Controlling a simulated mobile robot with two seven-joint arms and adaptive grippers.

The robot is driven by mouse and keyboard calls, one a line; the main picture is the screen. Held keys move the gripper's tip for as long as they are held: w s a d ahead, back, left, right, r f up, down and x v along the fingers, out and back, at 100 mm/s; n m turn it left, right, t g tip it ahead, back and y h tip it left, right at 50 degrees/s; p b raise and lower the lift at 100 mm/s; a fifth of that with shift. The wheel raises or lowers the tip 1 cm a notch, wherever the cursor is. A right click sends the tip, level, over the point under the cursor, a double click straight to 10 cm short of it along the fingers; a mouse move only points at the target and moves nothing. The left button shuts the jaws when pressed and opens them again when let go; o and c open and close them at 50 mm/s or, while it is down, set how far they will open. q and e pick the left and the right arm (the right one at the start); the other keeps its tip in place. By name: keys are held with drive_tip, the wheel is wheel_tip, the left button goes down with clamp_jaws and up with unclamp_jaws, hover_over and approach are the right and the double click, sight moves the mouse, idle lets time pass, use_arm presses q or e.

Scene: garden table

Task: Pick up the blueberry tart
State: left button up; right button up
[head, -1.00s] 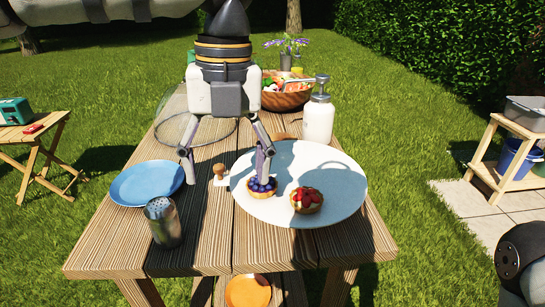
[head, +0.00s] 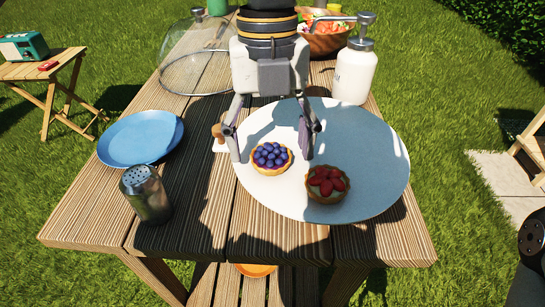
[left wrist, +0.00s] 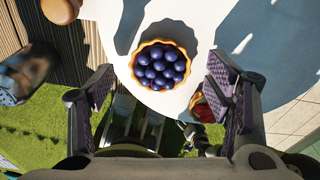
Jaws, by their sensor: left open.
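The blueberry tart (head: 271,158) sits on the left part of the white round board (head: 370,185). It has a golden crust topped with blueberries. A strawberry tart (head: 327,183) sits to its right on the same board. My left gripper (head: 272,152) is open, its fingers spread to either side above the blueberry tart, holding nothing. In the left wrist view the blueberry tart (left wrist: 160,66) lies centred ahead between the open fingers, apart from both. The strawberry tart (left wrist: 203,108) is partly hidden behind a finger there. My right gripper does not show.
A blue plate (head: 140,138) and a metal shaker (head: 146,194) stand on the left of the wooden table (head: 200,235). A white pump bottle (head: 355,70), a glass dome (head: 197,60) and a wooden bowl (head: 328,42) stand farther back. A small wooden-knobbed item (head: 218,134) is beside the board.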

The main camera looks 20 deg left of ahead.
use_arm(q)
drive_tip(key=shift+f, duration=0.55)
drive_tip(key=shift+r, duration=0.1)
drive_tip(key=shift+c, duration=0.4)
drive_tip(key=c, duration=1.2)
drive_tip(key=shift+o, duration=0.2)
